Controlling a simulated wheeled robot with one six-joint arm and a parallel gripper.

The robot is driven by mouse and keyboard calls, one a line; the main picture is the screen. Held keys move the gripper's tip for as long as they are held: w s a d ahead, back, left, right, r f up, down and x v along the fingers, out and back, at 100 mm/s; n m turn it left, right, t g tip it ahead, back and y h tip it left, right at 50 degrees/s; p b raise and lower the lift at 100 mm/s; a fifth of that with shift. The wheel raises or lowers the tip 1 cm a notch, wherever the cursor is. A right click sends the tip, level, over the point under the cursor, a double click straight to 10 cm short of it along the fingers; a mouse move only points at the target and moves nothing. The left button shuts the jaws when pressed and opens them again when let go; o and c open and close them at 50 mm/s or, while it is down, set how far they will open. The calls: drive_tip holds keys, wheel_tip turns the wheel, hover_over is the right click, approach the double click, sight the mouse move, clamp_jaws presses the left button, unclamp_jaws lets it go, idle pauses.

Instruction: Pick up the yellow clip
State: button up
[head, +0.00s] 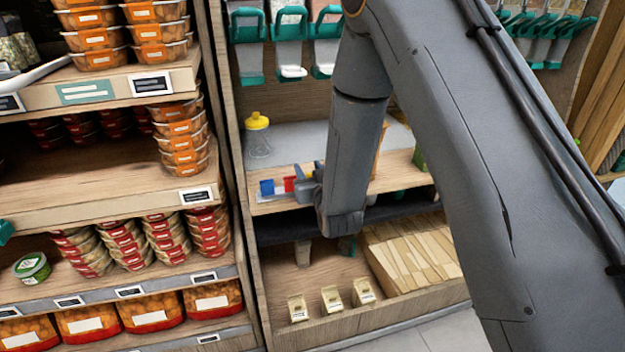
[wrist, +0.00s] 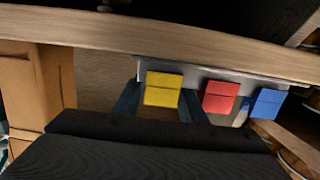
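The yellow clip (wrist: 163,89) sits on a pale rail in the wrist view, at the left end of a row with a red clip (wrist: 220,97) and a blue clip (wrist: 268,103). My gripper (wrist: 158,96) is open. One finger shows on each side of the yellow clip, the right one between it and the red clip. I cannot tell whether either finger touches it. In the head view my gripper (head: 308,186) is at the shelf edge beside the red clip (head: 289,184) and blue clip (head: 267,187). It mostly hides the yellow clip there.
A wooden shelf edge (wrist: 200,52) runs close to the clips in the wrist view. In the head view a clear bottle with a yellow cap (head: 257,122) stands on the shelf above the rail. Below are a dark ledge and a bin of cartons (head: 410,255).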

drive_tip(key=c, duration=0.7)
drive_tip(key=shift+c, duration=0.2)
drive_tip(key=shift+r, duration=0.15)
